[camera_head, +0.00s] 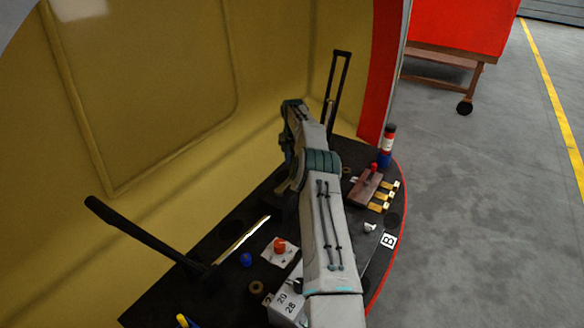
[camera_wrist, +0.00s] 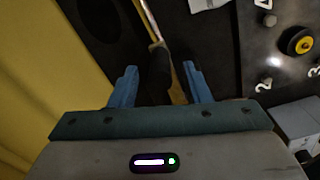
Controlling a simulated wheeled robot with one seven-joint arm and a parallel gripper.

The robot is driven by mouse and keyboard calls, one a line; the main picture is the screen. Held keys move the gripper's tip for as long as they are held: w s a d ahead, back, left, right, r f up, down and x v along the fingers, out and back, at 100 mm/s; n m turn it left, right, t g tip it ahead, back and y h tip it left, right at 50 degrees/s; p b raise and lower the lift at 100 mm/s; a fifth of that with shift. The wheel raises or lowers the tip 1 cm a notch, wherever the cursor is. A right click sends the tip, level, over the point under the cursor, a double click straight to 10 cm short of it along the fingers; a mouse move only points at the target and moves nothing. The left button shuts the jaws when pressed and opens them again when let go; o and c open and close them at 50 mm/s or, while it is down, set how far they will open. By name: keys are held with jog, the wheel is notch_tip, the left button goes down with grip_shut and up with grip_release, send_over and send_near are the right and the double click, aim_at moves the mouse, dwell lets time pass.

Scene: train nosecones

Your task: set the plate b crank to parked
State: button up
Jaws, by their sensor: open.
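My gripper (camera_wrist: 160,72) is open, with its two blue fingers apart in the wrist view. A dark, rounded grip (camera_wrist: 158,72) with a thin metal rod (camera_wrist: 153,30) at its far end shows between the fingers; I cannot tell whether they touch it. It may be the crank's handle, but I cannot confirm which plate it belongs to. In the head view, a white label B (camera_head: 388,240) marks the right part of the dark deck. My arm covers the middle of the deck, and the fingertips are hidden there.
A long black lever (camera_head: 145,237) sticks up at left, and a black loop frame (camera_head: 338,88) stands at the back. A red knob (camera_head: 279,245), a brown block (camera_head: 366,189) and a bottle (camera_head: 386,147) sit on the deck. A yellow wall (camera_head: 150,100) rises behind. Open floor lies right.

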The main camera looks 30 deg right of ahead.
notch_tip(320, 180, up, 12)
jog(key=p, duration=0.3)
jog(key=shift+f, duration=0.2)
jog(key=shift+a+r, duration=0.1)
